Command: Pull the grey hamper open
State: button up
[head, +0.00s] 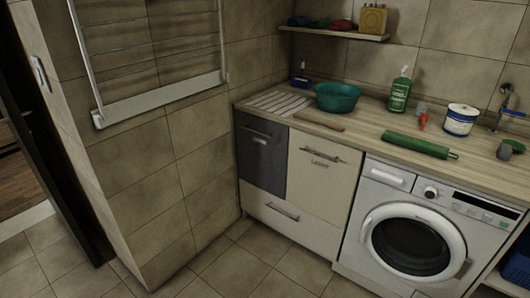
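The grey hamper (258,165) is the dark grey front at the left end of the counter unit in the head view, beside the tiled wall. Its front looks flush with the unit, so it appears shut. A metal bar handle (256,131) runs across its upper part, with a small label just below. A cream front (316,185) with its own bar handle adjoins it on the right, and a white drawer (285,219) lies below both. My gripper is not in view.
A washing machine (415,232) stands right of the unit. The wooden countertop (375,120) holds a teal basin (338,97), a green bottle (399,92) and a green roller (417,145). A drying rack (150,60) hangs on the left wall. The tiled floor (240,268) in front is clear.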

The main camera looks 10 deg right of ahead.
aim_at(263, 144)
jog(key=i, duration=0.7)
jog(key=u, duration=0.05)
jog(key=k, duration=1.35)
jog(key=u, duration=0.3)
jog(key=i, duration=0.5)
jog(key=u, duration=0.6)
jog(key=i, duration=1.35)
jog(key=u, duration=0.1)
